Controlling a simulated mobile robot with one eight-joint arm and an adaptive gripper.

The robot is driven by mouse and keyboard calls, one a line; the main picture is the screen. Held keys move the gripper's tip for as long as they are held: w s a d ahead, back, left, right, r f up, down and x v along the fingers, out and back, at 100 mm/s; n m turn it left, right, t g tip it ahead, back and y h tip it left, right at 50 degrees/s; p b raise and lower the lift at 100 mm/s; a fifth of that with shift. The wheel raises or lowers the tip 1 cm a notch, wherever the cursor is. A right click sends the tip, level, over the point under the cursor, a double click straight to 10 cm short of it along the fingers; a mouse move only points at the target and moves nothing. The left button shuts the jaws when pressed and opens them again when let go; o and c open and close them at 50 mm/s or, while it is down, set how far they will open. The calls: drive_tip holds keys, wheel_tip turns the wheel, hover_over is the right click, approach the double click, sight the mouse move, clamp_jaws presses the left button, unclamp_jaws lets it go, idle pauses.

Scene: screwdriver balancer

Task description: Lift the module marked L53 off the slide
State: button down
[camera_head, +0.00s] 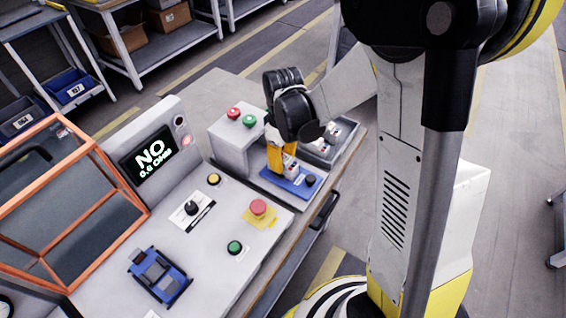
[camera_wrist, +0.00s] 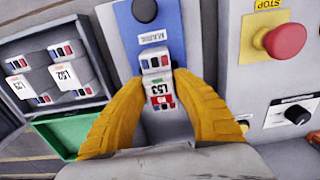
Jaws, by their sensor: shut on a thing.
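The module marked L53 (camera_wrist: 160,92) is white with a red and green label and coloured terminals. In the wrist view it sits between the two yellow fingers of my gripper (camera_wrist: 158,105), which are shut on it. The blue slide plate (camera_wrist: 150,30) with a dark round knob lies just beyond it. In the head view my gripper (camera_head: 283,160) points down over the blue plate (camera_head: 286,181), and the module is mostly hidden by the fingers. I cannot tell whether the module touches the slide or is just above it.
A grey tray (camera_wrist: 50,106) at left holds modules, one marked L52 (camera_wrist: 68,76), beside a green bin (camera_wrist: 62,138). A red stop button (camera_wrist: 285,40) is at right.

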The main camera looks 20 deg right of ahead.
sight(284, 158)
drive_tip(key=shift+r, duration=0.1)
wheel_tip(284, 158, up, 5)
drive_tip(key=p, duration=0.2)
drive_tip(key=shift+s+d+p, duration=0.1)
drive_tip(key=shift+p, duration=0.25)
drive_tip(key=s+d+r+p, duration=0.3)
drive_tip(key=s+d+r, duration=0.2)
drive_tip(key=d, duration=0.4)
drive_tip(key=shift+s+d+r+p, duration=0.3)
drive_tip(key=shift+s+r, duration=0.1)
drive_tip(key=shift+s, duration=0.3)
